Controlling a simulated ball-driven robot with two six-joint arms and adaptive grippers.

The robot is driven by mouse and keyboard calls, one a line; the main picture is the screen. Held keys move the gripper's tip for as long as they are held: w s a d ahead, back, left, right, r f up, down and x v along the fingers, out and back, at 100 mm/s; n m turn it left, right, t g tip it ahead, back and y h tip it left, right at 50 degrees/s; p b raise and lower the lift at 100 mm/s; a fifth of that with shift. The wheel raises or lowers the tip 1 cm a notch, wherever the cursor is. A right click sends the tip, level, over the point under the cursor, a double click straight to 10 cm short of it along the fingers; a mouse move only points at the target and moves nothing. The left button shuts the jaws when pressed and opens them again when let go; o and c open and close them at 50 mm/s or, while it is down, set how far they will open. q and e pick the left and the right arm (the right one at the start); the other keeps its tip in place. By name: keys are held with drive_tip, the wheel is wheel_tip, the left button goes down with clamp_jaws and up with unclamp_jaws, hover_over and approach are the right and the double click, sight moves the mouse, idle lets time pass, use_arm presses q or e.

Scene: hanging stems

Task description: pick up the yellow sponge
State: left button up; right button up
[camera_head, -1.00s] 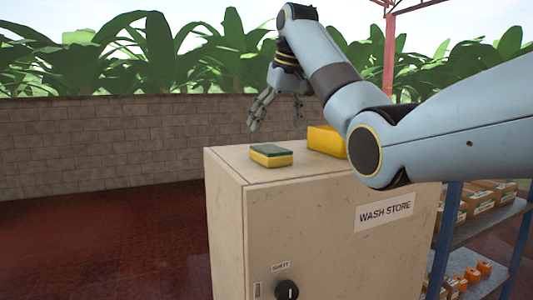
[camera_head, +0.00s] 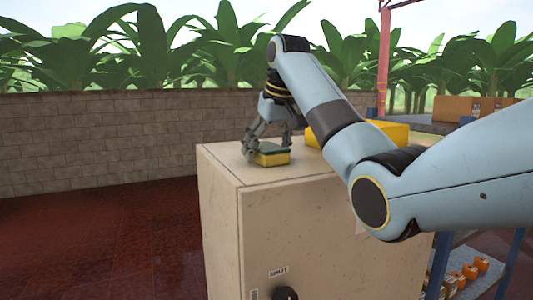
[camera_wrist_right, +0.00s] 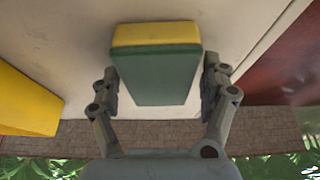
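The yellow sponge (camera_head: 272,159) has a green top layer and lies flat on top of the beige cabinet (camera_head: 300,180), near its left front edge. My right gripper (camera_head: 267,150) is lowered over it with fingers on either side. In the right wrist view, the sponge (camera_wrist_right: 155,34) lies between the spread fingers of the right gripper (camera_wrist_right: 161,78). My left gripper is not in view.
A larger yellow block (camera_head: 392,131) lies on the cabinet behind my right arm; it also shows in the wrist view (camera_wrist_right: 24,102). A shelf with orange items (camera_head: 470,271) stands at right. A block wall (camera_head: 90,135) and plants are behind.

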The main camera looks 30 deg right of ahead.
drive_tip(key=shift+w, duration=0.1)
drive_tip(key=shift+c, duration=1)
drive_tip(key=shift+w+d+f, duration=0.1)
drive_tip(key=shift+f, duration=0.05)
drive_tip(key=shift+c, duration=2.9)
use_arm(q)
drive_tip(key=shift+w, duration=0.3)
